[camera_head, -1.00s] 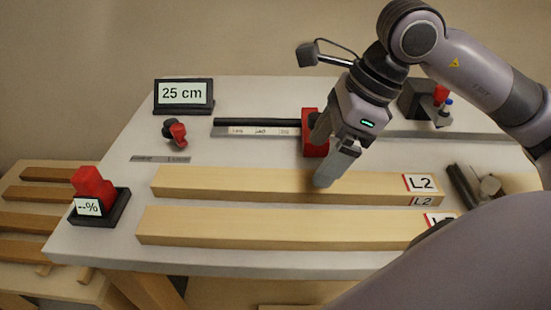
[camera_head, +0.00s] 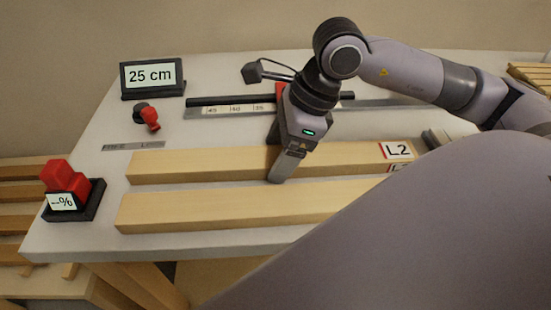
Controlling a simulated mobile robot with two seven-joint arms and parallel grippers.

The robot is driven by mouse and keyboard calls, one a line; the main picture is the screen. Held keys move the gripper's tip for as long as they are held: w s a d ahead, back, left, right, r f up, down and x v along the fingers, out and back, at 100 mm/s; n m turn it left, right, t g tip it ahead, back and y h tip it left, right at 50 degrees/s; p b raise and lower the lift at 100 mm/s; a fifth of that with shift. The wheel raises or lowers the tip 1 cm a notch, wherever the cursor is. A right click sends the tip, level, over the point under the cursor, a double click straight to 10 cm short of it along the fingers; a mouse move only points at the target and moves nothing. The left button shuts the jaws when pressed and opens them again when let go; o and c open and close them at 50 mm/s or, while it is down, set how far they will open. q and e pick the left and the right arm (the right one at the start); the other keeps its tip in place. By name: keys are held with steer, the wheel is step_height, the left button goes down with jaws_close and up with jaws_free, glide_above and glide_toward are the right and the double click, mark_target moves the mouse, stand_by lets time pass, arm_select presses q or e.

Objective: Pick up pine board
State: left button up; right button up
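Two long pale pine boards lie side by side on the bench. The far pine board (camera_head: 200,164) has a white and red "L2" label at its right end. The near pine board (camera_head: 200,207) is partly hidden at its right by my large arm link. My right gripper (camera_head: 276,160) is pointed down at the far board near its middle. One finger is in front of that board, in the gap between the boards; the other is behind it, partly hidden. The fingers look spread across the board, and contact is unclear. My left gripper is not in view.
A "25 cm" display (camera_head: 152,77), a small red and black device (camera_head: 149,118) and a ruled rail (camera_head: 220,108) stand behind the boards. A red block on a "--%" stand (camera_head: 72,195) is at the left edge. A flat metal ruler (camera_head: 133,146) lies behind the boards.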

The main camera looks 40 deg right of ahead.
steer(key=c, duration=1)
steer(key=shift+r, duration=0.1)
steer(key=shift+c, duration=0.6)
steer(key=shift+r, duration=0.1)
